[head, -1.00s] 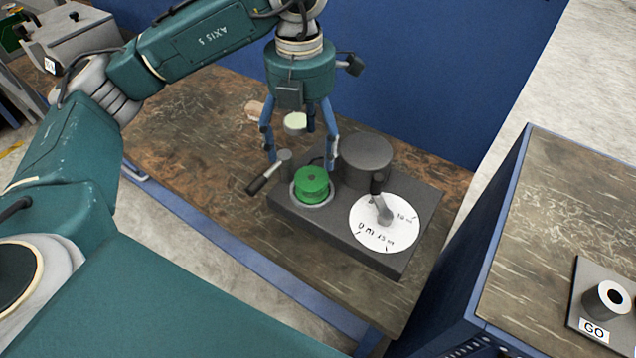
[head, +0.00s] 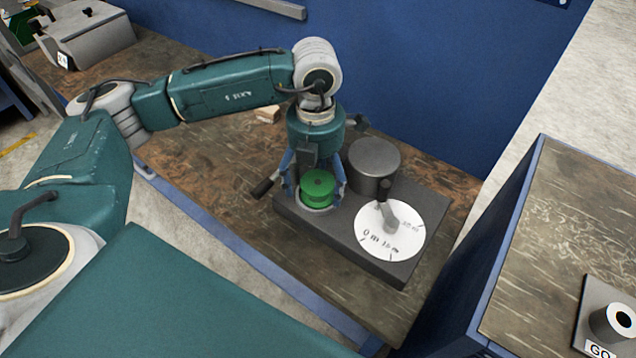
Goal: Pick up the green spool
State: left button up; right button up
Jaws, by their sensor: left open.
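The green spool (head: 318,188) sits upright in a light round holder on a dark grey block-shaped fixture (head: 345,232) on the workbench. My left gripper (head: 315,192) points down over the spool, with one blue finger on its left side and one on its right. The fingers are open around the spool. I cannot tell whether either finger touches it. The gripper palm is just above and behind the spool's top. My right gripper is not in view.
The fixture carries a white dial (head: 390,232) with a grey pointer, a dark grey cylinder (head: 374,165) and a black-handled lever (head: 265,186). A small wooden piece (head: 267,116) lies behind. A second table (head: 560,230) with a "GO" button plate stands at right.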

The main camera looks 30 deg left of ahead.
pick_arm(q)
jog(key=shift+f, duration=0.75)
jog(key=c, duration=1.3)
jog(key=shift+o, duration=0.2)
